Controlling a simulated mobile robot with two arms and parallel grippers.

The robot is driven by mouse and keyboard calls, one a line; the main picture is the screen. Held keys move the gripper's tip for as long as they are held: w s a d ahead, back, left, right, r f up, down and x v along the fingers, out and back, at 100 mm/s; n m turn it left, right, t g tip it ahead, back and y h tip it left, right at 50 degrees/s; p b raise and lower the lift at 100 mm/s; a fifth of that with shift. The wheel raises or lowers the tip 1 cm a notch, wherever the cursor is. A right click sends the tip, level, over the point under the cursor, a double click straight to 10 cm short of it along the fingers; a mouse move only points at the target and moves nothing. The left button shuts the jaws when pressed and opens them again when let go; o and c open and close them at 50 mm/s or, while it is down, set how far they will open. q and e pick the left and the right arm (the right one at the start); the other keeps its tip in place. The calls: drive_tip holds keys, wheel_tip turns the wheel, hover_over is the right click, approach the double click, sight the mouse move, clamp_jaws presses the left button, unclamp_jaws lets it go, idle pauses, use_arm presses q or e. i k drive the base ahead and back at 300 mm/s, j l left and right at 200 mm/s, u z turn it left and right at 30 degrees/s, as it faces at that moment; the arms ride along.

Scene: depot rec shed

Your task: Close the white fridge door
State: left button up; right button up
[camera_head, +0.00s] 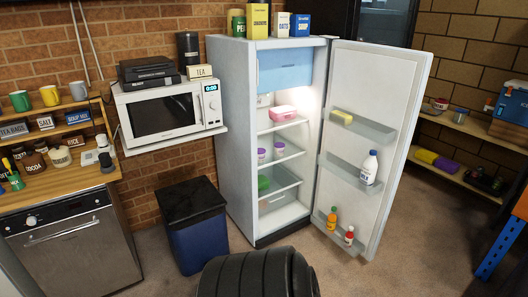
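The white fridge (232,130) stands upright against the brick wall, in the middle of the head view. Its white door (390,95) is wide open, swung out to the right, with its inner face and shelves showing. A white bottle, a yellow pack and two sauce bottles stand in the door shelves. Inside the fridge are a blue freezer flap (285,68), a pink box (283,113), purple-lidded tubs and a green item in the bottom drawer. Neither of my grippers is in view.
A dark blue bin (200,245) stands on the floor left of the fridge. A microwave (168,115) sits on a wall shelf above it. Tins stand on top of the fridge. Shelving with a blue upright (500,248) is at the right. Carpet (425,235) right of the door looks clear.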

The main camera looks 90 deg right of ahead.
sight(382, 87)
drive_tip(key=z, duration=2.85)
